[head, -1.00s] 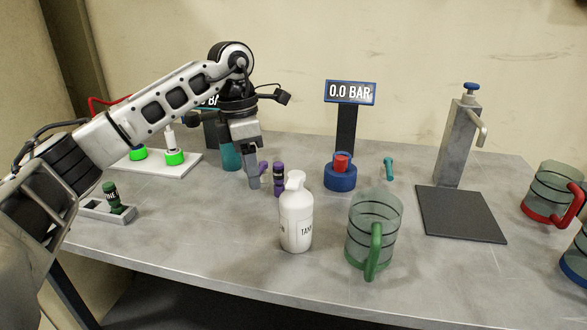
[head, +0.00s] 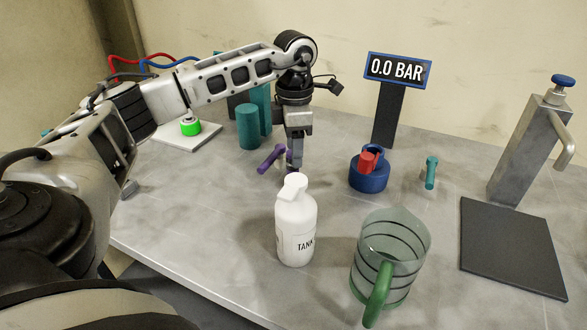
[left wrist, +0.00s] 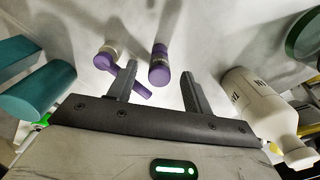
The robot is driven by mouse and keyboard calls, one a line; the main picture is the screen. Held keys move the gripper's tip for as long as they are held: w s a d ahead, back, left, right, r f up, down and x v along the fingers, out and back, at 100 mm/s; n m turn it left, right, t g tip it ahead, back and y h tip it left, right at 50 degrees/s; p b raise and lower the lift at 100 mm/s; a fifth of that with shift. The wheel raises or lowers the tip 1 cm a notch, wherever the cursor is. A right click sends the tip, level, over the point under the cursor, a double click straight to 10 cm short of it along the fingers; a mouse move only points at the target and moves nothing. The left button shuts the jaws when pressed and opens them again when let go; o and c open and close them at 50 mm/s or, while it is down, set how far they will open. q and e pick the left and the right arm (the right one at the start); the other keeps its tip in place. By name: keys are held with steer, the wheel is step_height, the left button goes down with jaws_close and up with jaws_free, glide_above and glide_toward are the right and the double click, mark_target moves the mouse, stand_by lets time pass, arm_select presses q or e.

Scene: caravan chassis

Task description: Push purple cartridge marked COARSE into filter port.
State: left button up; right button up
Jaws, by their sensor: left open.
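A purple cartridge (left wrist: 159,66) with a darker band shows between my left finger tips in the left wrist view, with a gap on both sides. Its marking cannot be read. In the head view my left gripper (head: 296,160) points down over it and hides most of it. The gripper is open and empty. A second purple piece, a handle (head: 269,159), leans beside the gripper on its left. I cannot tell which thing is the filter port. My right gripper is not in view.
A white TANK bottle (head: 296,225) stands close in front of the gripper, with a green-handled jug (head: 391,255) to its right. Teal cylinders (head: 248,127) stand behind left. A blue holder with a red cap (head: 368,175) sits under the 0.0 BAR display (head: 398,70). A small teal handle (head: 431,172) is further right.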

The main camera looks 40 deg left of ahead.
mark_target(290, 169)
arm_select(q)
steer(key=shift+s+a+f+p, duration=0.1)
steer(key=shift+f+p, duration=0.1)
steer(key=shift+f, duration=1.5)
steer(key=shift+s+a+f+p, duration=0.1)
steer(key=shift+f+p, duration=0.05)
steer(key=shift+f, duration=1.55)
jaws_close()
